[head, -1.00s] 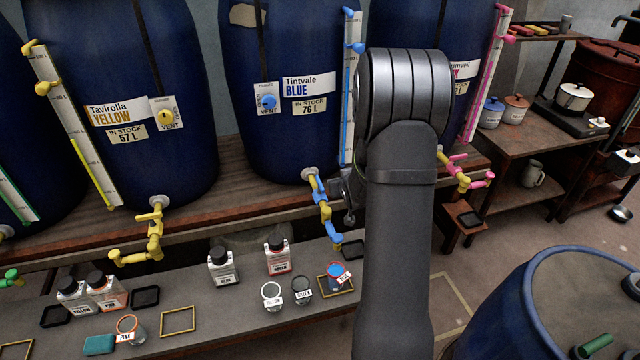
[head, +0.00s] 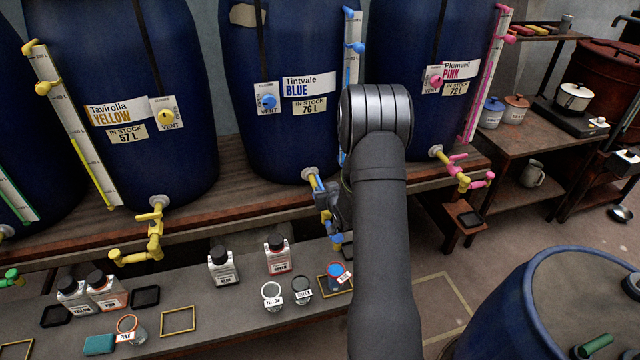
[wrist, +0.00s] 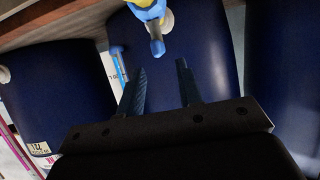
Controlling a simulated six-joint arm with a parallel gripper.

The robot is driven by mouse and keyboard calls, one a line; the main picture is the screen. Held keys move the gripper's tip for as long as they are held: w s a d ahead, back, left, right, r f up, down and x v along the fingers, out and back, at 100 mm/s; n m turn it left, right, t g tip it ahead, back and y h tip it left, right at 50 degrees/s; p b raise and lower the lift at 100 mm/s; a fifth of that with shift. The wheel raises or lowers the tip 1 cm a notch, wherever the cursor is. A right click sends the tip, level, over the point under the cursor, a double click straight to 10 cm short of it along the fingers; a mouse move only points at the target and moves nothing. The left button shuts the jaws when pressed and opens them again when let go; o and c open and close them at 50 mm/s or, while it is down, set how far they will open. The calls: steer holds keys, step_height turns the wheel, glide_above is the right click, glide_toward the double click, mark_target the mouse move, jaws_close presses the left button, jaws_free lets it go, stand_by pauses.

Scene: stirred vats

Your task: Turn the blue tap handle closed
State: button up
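The blue tap (head: 317,185) sticks out low on the front of the barrel labelled Tintvale BLUE (head: 290,140). My gripper (head: 335,207) is right beside it in the head view and partly covers it, so the handle's angle is hard to tell there. In the wrist view, the blue tap handle (wrist: 157,47) points toward the space between my fingertips. My gripper (wrist: 161,66) is open there, with its two dark fingers apart and nothing between them. The handle end looks just beyond the fingertips; I see no contact.
A cup with blue content (head: 337,271) stands on the bench below the blue tap. Other cups and bottles (head: 222,265) stand to its left. A yellow tap (head: 152,235) is left and a pink tap (head: 460,172) right. A large blue drum (head: 525,300) stands at front right.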

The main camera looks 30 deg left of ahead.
mark_target(321, 184)
steer(key=x, duration=0.7)
steer(key=shift+w+a+f, duration=0.15)
steer(key=shift+w, duration=0.05)
jaws_close()
